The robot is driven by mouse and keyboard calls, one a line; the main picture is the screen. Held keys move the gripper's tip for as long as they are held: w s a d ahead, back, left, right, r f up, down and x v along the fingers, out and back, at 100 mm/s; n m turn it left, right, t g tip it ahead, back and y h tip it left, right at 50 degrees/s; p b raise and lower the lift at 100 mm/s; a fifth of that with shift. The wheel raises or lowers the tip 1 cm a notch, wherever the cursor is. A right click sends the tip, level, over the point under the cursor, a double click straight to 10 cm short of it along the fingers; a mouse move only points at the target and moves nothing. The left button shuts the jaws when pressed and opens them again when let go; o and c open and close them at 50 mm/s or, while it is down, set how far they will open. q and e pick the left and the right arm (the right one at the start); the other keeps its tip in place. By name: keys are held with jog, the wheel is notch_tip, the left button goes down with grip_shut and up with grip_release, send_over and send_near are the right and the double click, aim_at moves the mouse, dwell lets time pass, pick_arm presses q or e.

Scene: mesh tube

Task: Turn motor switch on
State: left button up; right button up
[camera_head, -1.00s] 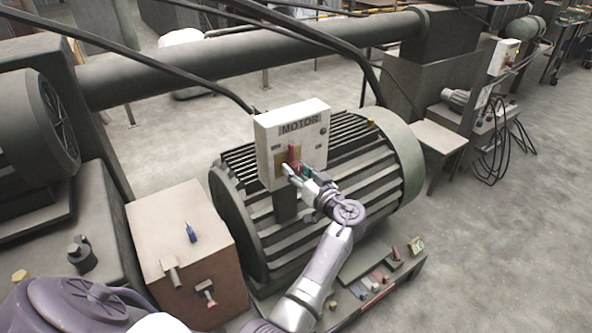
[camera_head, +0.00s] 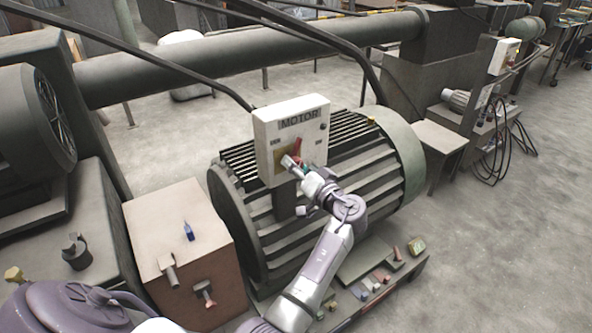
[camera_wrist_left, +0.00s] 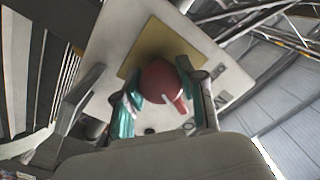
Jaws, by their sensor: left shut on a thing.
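The motor switch box (camera_head: 262,132) is a white box marked MOTOR, fixed at the front of the big ribbed motor. Its red switch handle (camera_head: 299,146) sits on a yellow plate and leans up to the right in the head view. My left gripper (camera_head: 293,163) is at the handle. In the left wrist view, the round red knob (camera_wrist_left: 160,82) lies between the teal fingertips of my left gripper (camera_wrist_left: 160,90), which is shut on it. The yellow plate (camera_wrist_left: 146,46) shows behind the knob. The fingers partly hide the handle in the head view. My right gripper is not in view.
The ribbed motor (camera_head: 385,170) stands just behind and below the switch box. A brown box (camera_head: 180,235) with small tools is at its left. Small coloured parts lie on the low base (camera_head: 375,285) in front. Black cables (camera_head: 375,75) run above.

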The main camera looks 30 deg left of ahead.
pick_arm(q)
jog(key=m, duration=0.3)
jog(key=shift+r, duration=0.1)
jog(key=m, duration=0.3)
jog(key=shift+r+m+p, duration=0.1)
jog(key=shift+m+p, duration=0.2)
jog(key=m+p, duration=0.1)
jog(key=m, duration=0.3)
jog(key=shift+r+p, duration=0.1)
jog(key=shift+p, duration=0.25)
jog(key=shift+m+p, duration=0.5)
jog(key=shift+m, duration=0.7)
jog(key=o, duration=1.2)
jog(key=shift+f, duration=0.2)
jog(key=shift+c, duration=0.2)
